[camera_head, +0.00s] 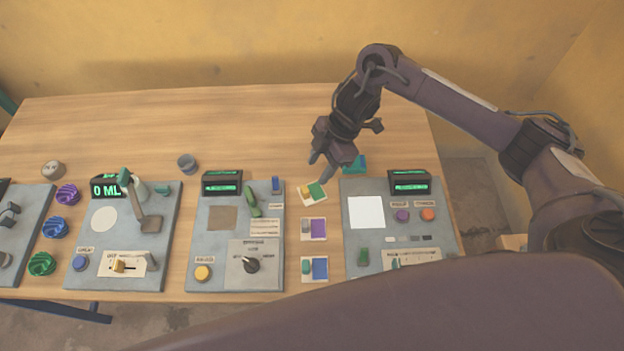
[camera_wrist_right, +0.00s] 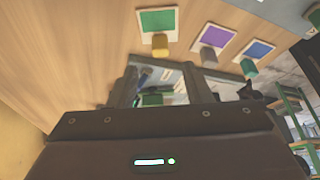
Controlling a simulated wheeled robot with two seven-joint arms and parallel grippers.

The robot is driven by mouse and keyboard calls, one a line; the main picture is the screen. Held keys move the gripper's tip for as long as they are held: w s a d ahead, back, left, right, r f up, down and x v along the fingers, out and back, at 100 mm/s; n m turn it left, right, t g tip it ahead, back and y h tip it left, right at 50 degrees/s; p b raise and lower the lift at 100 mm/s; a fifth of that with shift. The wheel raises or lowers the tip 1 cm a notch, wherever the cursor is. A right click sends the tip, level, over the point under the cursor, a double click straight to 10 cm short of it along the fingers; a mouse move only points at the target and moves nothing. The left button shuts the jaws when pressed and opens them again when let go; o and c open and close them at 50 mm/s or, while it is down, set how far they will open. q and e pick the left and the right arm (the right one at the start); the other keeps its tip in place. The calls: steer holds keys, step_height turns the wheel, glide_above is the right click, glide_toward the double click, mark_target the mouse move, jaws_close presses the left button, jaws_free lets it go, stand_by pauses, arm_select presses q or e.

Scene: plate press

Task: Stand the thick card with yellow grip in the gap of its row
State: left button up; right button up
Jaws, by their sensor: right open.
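A pale card with a green panel and a yellow grip (camera_head: 305,193) lies at the top of a column of three cards on the table. It also shows in the wrist view as a green panel (camera_wrist_right: 158,20) with a yellow block below. Below it lie a card with a purple panel (camera_head: 318,228) and a card with a blue panel (camera_head: 320,268) and teal grip. My right gripper (camera_head: 328,172) is open, above and just behind the yellow-grip card. No row with a gap can be clearly made out. My left gripper is out of view.
A teal object (camera_head: 357,163) sits beside my right gripper, partly hidden by it. Grey panels with displays (camera_head: 222,183) stand left and right of the cards, with knobs and levers. A grey round knob (camera_head: 187,163) lies behind. The table's back left is clear.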

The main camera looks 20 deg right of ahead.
steer(key=shift+v, duration=1.75)
